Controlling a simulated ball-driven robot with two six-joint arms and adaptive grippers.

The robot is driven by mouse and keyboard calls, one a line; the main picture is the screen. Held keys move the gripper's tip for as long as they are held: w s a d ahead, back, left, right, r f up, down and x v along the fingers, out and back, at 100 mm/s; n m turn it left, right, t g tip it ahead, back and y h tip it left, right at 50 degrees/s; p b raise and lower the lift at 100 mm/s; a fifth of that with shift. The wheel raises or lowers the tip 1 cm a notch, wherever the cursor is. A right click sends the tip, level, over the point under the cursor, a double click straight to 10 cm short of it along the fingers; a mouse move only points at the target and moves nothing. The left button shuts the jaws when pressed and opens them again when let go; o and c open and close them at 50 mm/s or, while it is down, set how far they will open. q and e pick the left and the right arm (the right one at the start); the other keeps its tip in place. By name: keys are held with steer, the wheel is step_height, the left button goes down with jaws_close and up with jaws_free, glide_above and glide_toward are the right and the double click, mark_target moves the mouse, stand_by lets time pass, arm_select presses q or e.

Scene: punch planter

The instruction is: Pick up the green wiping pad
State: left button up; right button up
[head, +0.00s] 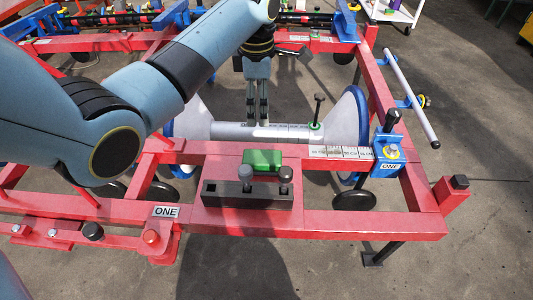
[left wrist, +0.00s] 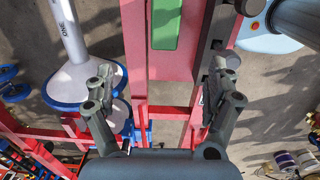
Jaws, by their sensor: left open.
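The green wiping pad (head: 262,159) lies on the red frame's front plate, just behind a dark block with two knobs. In the left wrist view the green pad (left wrist: 166,24) is at the top centre, partly cut off by the edge. My left gripper (head: 257,112) points down behind the pad, above the grey cylinder, apart from the pad. In the left wrist view its fingers (left wrist: 162,85) are spread wide with nothing between them. My right gripper is not in view.
The dark block (head: 247,195) with upright knobs stands in front of the pad. A grey cylinder (head: 275,133) with wide white end cones lies behind it. A dark pin (head: 317,108) rises from a green ring there. Red rails (head: 350,222) surround the area.

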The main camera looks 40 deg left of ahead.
arm_select(q)
step_height(320, 180, down, 4)
steer(key=b, duration=0.8)
glide_above(263, 156)
steer(key=f, duration=0.4)
steer(key=a+f, duration=0.1)
steer(key=f, duration=0.1)
steer(key=shift+s, duration=0.3)
step_height(263, 156, down, 5)
steer(key=shift+d+b, duration=0.1)
steer(key=shift+b, duration=0.85)
steer(key=f, duration=0.2)
steer(key=f+b, duration=0.2)
steer(key=f, duration=0.1)
steer(key=shift+w+d+f, duration=0.2)
steer(key=shift+d+f, duration=0.1)
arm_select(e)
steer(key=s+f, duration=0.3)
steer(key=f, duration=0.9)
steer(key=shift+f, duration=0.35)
arm_select(q)
steer(key=shift+c, duration=0.3)
